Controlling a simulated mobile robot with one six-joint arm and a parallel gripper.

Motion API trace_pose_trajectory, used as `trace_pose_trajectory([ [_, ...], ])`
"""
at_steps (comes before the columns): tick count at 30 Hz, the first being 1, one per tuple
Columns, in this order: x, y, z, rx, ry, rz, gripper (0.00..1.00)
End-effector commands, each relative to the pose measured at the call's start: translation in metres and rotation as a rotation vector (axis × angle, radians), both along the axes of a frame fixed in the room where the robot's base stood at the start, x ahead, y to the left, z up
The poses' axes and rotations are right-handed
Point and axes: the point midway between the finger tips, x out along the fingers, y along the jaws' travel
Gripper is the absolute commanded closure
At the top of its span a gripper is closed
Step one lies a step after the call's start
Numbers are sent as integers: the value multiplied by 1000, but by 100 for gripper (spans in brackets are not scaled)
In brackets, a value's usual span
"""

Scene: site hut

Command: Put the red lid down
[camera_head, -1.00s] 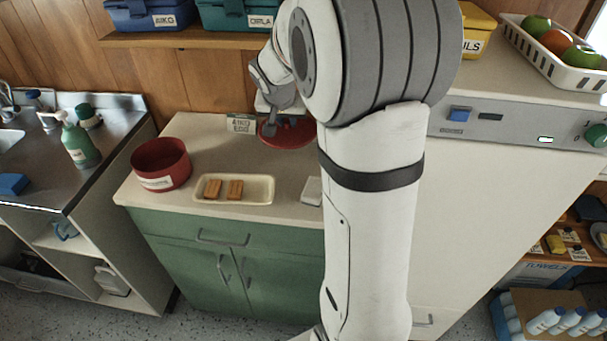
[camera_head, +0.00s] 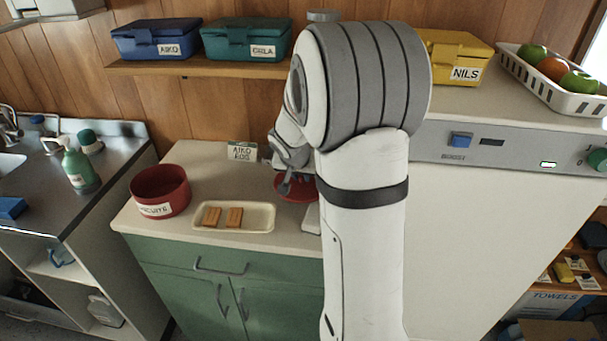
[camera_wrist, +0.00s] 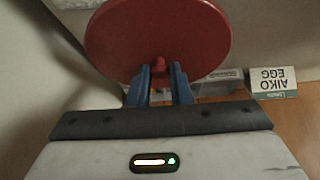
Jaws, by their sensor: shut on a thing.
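The red lid (camera_head: 297,195) is round and flat and shows at the right part of the pale counter, partly hidden by my arm. My gripper (camera_head: 286,186) is shut on its knob. In the wrist view the lid (camera_wrist: 157,30) fills the top middle, and the blue fingertips of my gripper (camera_wrist: 160,80) close on the small red knob. The lid is low over the counter; I cannot tell whether it touches. A red pot (camera_head: 160,190) with a white label stands open at the counter's left.
A cream tray (camera_head: 262,218) with two brown bars lies left of the lid. A white object (camera_head: 312,218) is close in front of it, partly behind my arm. A name card (camera_head: 242,151) stands at the back. A shelf (camera_head: 200,68) with bins hangs above. Counter between pot and card is clear.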

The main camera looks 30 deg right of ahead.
Motion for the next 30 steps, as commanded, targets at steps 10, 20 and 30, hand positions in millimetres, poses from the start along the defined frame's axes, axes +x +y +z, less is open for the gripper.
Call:
trace_pose_trajectory([
  [10,0,-1,-6,0,-1,-1,100],
  [20,0,-1,-6,0,0,-1,66],
  [30,0,-1,-5,0,0,-2,60],
])
